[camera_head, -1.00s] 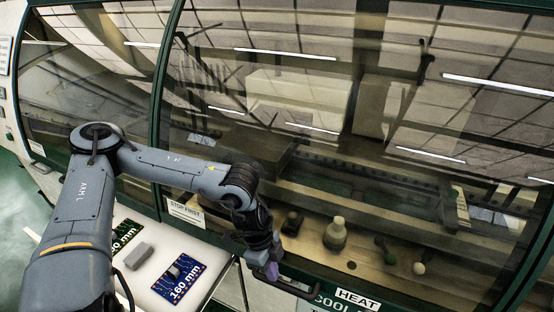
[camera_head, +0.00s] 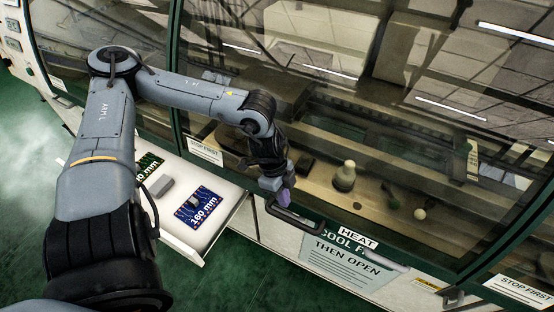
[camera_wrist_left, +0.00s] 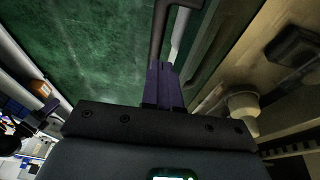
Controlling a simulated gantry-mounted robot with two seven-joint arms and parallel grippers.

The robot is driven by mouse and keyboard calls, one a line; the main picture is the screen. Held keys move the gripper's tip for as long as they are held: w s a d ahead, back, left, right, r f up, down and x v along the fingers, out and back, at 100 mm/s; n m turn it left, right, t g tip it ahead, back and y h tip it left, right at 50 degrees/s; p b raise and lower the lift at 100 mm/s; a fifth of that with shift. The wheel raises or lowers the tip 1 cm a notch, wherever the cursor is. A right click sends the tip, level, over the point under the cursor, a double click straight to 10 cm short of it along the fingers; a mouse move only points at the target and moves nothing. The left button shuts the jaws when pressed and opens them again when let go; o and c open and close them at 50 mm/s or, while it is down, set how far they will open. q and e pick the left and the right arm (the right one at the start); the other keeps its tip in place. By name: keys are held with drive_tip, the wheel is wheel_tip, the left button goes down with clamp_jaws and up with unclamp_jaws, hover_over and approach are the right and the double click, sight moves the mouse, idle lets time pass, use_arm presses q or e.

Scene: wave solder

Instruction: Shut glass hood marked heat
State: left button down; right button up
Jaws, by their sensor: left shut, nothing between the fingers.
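The large curved glass hood (camera_head: 330,80) has a dark green frame and fills the middle and right of the head view. The HEAT label (camera_head: 358,238) is by its lower edge. A dark bar handle (camera_head: 292,217) sits at that lower edge, left of the label. My left gripper (camera_head: 283,197) is shut and empty, with its purple fingertips at the handle's left end. In the left wrist view the shut fingers (camera_wrist_left: 163,85) are close to a dark bar (camera_wrist_left: 158,30); I cannot tell whether they touch.
A white tray (camera_head: 187,236) with labelled boards juts out at lower left. A sign (camera_head: 345,262) reads THEN OPEN below the handle. Green floor is clear at the bottom.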

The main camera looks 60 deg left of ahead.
use_arm(q)
drive_tip(key=p+v, duration=0.3)
drive_tip(key=v, duration=0.6)
drive_tip(key=s+d+f+g+h, duration=0.1)
drive_tip(key=s+d+f+h, duration=0.25)
drive_tip(key=d, duration=0.45)
drive_tip(key=s+d+f+g+h, duration=0.1)
drive_tip(key=s+d+f+h, duration=0.15)
drive_tip(key=d+f, duration=0.45)
drive_tip(key=w+d+r+n+t+h, duration=0.1)
drive_tip(key=w+d+r+n+t, duration=0.2)
drive_tip(key=d, duration=0.6)
drive_tip(key=w+d+n+t+h, duration=0.1)
drive_tip(key=w+d+n+t, duration=0.2)
drive_tip(key=d+t, duration=0.4)
drive_tip(key=w+a+f+n+y, duration=0.2)
drive_tip(key=a+f+n+y, duration=0.1)
drive_tip(key=a+n+y, duration=0.4)
drive_tip(key=s+a+f+m+g+y, duration=0.4)
drive_tip(key=s+a+g, duration=0.2)
drive_tip(key=s, duration=0.2)
wheel_tip(320, 180, up, 24)
drive_tip(key=p, duration=2.4)
drive_tip(key=shift+w+r+p, duration=0.15)
drive_tip(key=shift+w+p, duration=0.25)
